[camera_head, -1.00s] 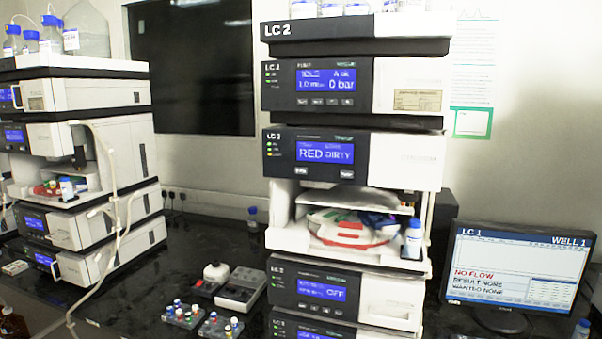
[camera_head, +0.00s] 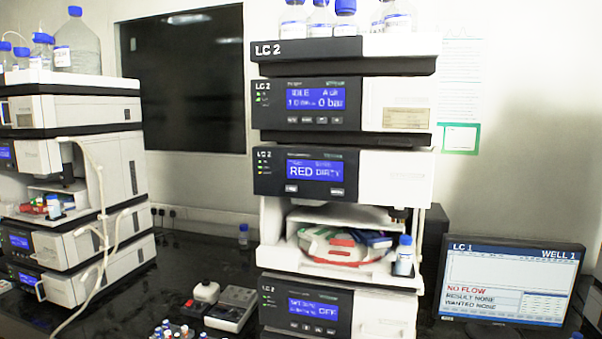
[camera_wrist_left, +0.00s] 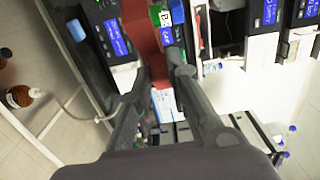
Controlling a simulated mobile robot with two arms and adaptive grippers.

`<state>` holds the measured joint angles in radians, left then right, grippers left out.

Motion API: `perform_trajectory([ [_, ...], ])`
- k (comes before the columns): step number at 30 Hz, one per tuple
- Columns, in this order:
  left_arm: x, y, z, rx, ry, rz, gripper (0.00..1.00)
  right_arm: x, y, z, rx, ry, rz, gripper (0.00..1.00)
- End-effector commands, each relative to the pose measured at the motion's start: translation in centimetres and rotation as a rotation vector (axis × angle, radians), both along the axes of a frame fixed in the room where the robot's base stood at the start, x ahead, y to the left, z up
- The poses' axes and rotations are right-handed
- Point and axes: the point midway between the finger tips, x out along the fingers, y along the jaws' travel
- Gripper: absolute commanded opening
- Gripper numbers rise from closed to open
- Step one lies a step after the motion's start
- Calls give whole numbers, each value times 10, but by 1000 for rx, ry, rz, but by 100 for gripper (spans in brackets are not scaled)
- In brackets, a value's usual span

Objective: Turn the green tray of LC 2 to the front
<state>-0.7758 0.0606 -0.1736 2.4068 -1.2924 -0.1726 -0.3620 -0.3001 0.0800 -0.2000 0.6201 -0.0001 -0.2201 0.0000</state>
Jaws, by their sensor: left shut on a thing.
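The LC 2 stack stands in the middle of the head view. In its open sampler bay (camera_head: 280,262) lies a round carousel of coloured trays. My left gripper (camera_wrist_left: 157,65) shows only in the left wrist view, shut on a red thing (camera_wrist_left: 143,35) that I cannot identify surely. My right gripper is in neither view.
A blue-capped vial (camera_head: 404,256) stands at the bay's right front edge. Another stack (camera_head: 75,180) with a hanging tube is at the left, and a monitor (camera_head: 510,280) at the right. Small devices and a vial rack (camera_head: 172,332) lie on the black bench.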

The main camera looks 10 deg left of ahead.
Motion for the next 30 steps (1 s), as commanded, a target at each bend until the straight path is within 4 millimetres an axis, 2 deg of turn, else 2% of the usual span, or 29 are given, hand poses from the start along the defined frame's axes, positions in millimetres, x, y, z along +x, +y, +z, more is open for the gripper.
perform_trajectory([
  [2, 0, 0, 1, 0, -1, 0, 0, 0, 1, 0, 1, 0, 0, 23],
  [12, 0, 0, 1, 0, -1, 0, 0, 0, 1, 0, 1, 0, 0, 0],
  [30, 0, 0, 1, 0, -1, 0, 0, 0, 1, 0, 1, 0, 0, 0],
])
